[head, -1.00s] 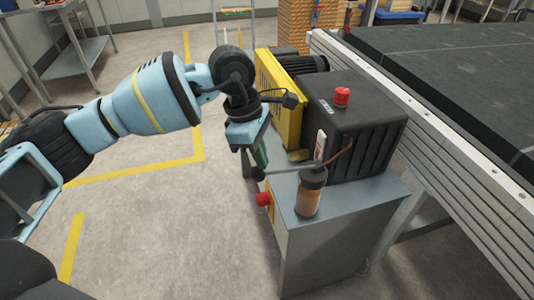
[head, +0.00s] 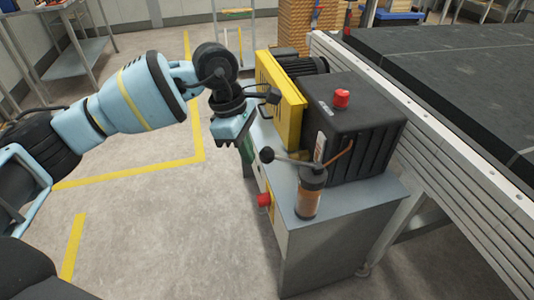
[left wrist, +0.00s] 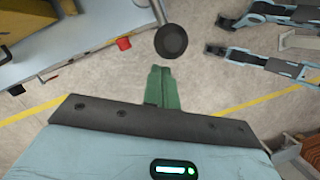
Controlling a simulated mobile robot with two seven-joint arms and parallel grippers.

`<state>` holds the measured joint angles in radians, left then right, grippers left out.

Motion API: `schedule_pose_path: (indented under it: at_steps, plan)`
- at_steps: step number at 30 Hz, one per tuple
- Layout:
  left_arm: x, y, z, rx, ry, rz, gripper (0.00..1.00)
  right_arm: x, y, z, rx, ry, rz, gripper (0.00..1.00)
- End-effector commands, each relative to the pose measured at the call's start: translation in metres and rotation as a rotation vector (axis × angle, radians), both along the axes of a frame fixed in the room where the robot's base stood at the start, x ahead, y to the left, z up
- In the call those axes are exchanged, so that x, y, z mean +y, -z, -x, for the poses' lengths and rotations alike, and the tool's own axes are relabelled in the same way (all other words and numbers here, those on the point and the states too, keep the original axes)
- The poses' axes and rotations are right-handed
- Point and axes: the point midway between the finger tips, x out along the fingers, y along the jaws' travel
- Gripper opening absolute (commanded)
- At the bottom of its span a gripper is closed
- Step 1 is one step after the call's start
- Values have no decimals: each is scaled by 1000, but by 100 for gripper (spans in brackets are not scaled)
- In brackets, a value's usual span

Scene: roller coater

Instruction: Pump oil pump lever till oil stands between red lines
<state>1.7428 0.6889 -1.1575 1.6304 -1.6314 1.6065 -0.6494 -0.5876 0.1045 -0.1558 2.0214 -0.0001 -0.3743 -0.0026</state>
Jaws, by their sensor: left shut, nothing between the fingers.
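The oil pump (head: 309,198) stands on the front of the grey cabinet top, with a dark cap and a clear body holding amber oil. The red lines and exact oil level are too small to make out. Its lever (head: 290,161) sticks out to the left, ending in a black ball knob (head: 267,154). My left gripper (head: 248,152), with green fingers, is shut and empty just left of the knob. In the left wrist view, the knob (left wrist: 171,41) shows just beyond the closed green fingertips (left wrist: 160,70), apparently apart from them. My right gripper is not in view.
A black ribbed housing (head: 365,125) with a red cap stands behind the pump, beside a yellow guard (head: 280,100). A red button (head: 264,199) sticks out from the cabinet (head: 330,235). The long roller-coater bed (head: 450,80) lies right. The floor left is open.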

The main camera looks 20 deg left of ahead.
Motion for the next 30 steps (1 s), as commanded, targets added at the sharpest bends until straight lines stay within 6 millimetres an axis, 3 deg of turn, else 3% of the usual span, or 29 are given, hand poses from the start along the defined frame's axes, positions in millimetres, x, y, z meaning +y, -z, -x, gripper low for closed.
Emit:
schedule_pose_path:
  at_steps: [15,30]
  plan:
    - [18,-69,0,0,-1,0,0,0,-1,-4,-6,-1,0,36]
    - [20,-76,0,0,0,0,0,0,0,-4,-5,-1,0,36]
